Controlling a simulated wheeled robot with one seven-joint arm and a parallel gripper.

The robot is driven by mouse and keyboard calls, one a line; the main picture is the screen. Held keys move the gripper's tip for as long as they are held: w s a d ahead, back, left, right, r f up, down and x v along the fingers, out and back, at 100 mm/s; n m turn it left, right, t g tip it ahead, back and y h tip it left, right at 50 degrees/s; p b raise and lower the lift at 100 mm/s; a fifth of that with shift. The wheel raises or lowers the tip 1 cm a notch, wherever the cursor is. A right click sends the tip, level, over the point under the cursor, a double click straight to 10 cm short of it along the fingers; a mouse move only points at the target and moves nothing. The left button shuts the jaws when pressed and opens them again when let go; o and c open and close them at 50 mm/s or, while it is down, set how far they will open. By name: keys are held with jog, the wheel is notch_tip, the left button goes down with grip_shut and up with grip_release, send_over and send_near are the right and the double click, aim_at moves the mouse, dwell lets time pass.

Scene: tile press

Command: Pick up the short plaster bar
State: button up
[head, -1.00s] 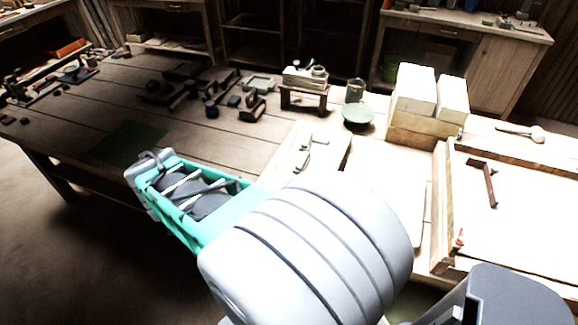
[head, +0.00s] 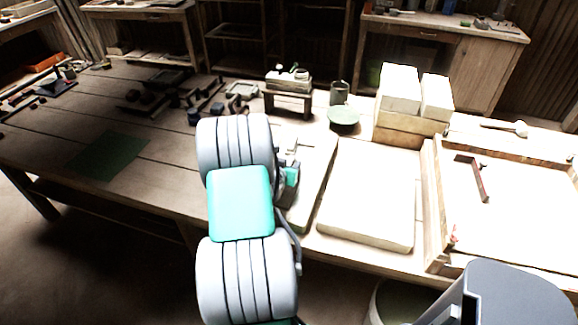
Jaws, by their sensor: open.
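Two pale plaster-like blocks stand side by side on a wooden base at the back right. The right block (head: 437,98) is smaller than the left block (head: 400,89); I take the right one as the short plaster bar, but cannot be sure. My gripper (head: 289,186) is mostly hidden behind my arm, over the left pale board (head: 316,165). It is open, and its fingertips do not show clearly. It is well to the left of the blocks and apart from them. Small pale pieces (head: 291,146) lie just behind it, partly covered.
A thick white slab (head: 370,195) lies between my gripper and a wooden-framed tray (head: 432,205) holding a dark red bar (head: 480,180). Dark tools crowd the left back; the front-left tabletop is mostly clear.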

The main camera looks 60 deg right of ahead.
grip_shut()
dwell(0.5)
jog(key=shift+r, duration=0.15)
